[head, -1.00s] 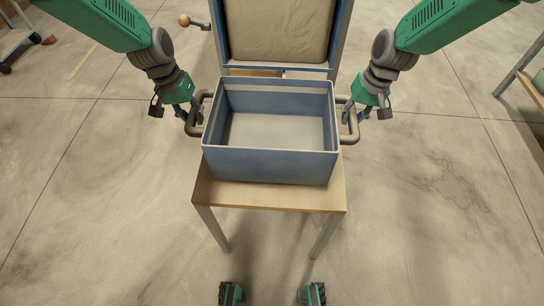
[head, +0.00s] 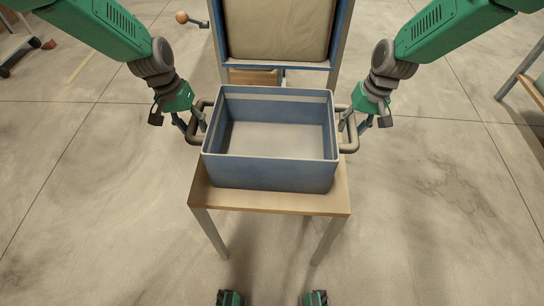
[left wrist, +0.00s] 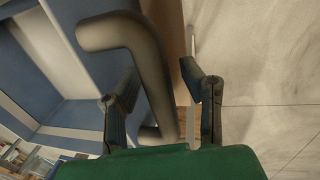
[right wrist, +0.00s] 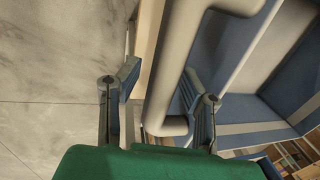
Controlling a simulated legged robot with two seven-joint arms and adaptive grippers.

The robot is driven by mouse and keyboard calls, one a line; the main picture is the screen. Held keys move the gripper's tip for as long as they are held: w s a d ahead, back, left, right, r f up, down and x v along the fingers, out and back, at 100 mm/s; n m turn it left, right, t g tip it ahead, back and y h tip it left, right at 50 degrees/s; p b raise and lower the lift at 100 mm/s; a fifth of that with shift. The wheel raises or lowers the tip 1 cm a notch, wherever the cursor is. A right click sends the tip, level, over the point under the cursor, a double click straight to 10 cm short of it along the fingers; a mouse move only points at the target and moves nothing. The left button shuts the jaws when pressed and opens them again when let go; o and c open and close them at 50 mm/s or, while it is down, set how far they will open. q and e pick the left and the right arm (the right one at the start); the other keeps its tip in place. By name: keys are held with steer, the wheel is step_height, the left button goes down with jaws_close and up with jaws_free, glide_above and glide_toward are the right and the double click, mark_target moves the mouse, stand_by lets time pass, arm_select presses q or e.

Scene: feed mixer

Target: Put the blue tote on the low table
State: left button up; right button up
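The blue tote (head: 268,174), empty and open-topped, sits upright on the wooden low table (head: 270,201), with a strip of tabletop showing in front. My left gripper (head: 191,128) is at the tote's left handle (head: 203,104). In the left wrist view, the grey handle (left wrist: 150,75) passes between spread fingers, with a gap on the right side. My right gripper (head: 353,127) is at the right handle (head: 350,146). In the right wrist view, that handle (right wrist: 178,75) lies between spread fingers. The tabletop behind the tote is mostly hidden.
A blue-framed machine holding a beige sack-like load (head: 279,30) stands close behind the table. A shelf or bench (head: 530,90) is at the right edge. Concrete floor is clear on both sides of the table.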

arm_select(q)
steer(key=shift+r, duration=0.1)
arm_select(e)
steer(key=shift+a, duration=0.1)
steer(key=shift+r, duration=0.25)
arm_select(q)
step_height(320, 180, up, 11)
steer(key=a, duration=0.2)
steer(key=shift+a+r, duration=0.2)
arm_select(e)
step_height(320, 180, up, 11)
steer(key=d, duration=0.2)
steer(key=shift+d, duration=0.15)
arm_select(q)
steer(key=shift+w, duration=0.1)
